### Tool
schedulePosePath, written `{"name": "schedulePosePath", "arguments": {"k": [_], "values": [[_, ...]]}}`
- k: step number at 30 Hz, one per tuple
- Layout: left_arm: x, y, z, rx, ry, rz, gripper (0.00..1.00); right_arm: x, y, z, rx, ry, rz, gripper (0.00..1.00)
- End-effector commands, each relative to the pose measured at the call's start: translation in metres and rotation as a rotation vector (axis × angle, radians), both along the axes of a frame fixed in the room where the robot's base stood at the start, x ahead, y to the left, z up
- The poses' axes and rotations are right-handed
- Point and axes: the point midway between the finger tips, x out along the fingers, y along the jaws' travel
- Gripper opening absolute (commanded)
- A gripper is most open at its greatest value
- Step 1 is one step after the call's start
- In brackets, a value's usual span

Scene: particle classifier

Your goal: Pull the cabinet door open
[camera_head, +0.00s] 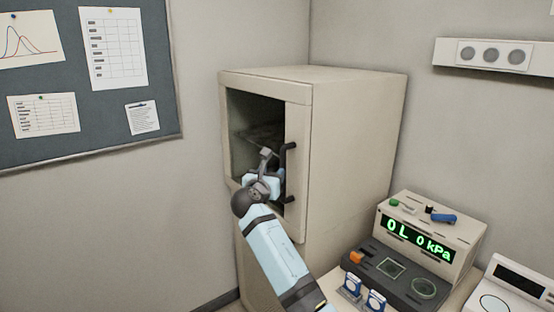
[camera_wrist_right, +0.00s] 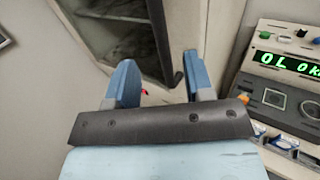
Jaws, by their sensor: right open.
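The beige cabinet (camera_head: 350,140) stands in the corner. Its door (camera_head: 297,100) has a dark glass window (camera_head: 250,112) and looks shut, flush with the front. A dark vertical bar handle (camera_head: 287,158) is on the door's right side. My right gripper (camera_head: 264,172) is in front of the door, just left of the handle, and hides part of the window. In the wrist view its two blue fingers (camera_wrist_right: 160,78) are apart, and the handle's dark lower end (camera_wrist_right: 178,78) shows between them. I cannot tell whether they touch it. My left gripper is out of view.
A bench at the lower right holds a pressure meter (camera_head: 428,235) with a green display, a dark panel (camera_head: 392,268) and a white device (camera_head: 515,290). A pinboard (camera_head: 95,110) hangs on the left wall. A socket strip (camera_head: 490,54) is on the right wall.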

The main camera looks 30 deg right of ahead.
Motion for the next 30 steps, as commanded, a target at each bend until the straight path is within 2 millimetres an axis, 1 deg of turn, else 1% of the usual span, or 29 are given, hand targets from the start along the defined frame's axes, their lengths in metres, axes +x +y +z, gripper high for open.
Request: {"name": "schedulePosePath", "arguments": {"k": [1, 9, 15, 21, 29, 30], "values": [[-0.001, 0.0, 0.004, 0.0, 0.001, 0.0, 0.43, 0.006, -0.009, 0.003, -0.002, 0.0, -0.001, 0.48], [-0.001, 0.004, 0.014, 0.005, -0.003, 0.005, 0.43, 0.043, -0.054, 0.003, 0.0, 0.0, 0.0, 0.48], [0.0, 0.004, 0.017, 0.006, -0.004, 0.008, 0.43, 0.062, -0.079, 0.002, 0.0, 0.0, 0.001, 0.48], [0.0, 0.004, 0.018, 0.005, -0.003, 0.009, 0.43, 0.07, -0.089, 0.0, 0.001, -0.001, 0.002, 0.48], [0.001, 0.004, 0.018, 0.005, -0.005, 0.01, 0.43, 0.071, -0.09, 0.0, 0.001, -0.002, 0.003, 0.48], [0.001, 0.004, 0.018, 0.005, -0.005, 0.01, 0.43, 0.071, -0.09, 0.0, 0.001, -0.002, 0.003, 0.43]]}}
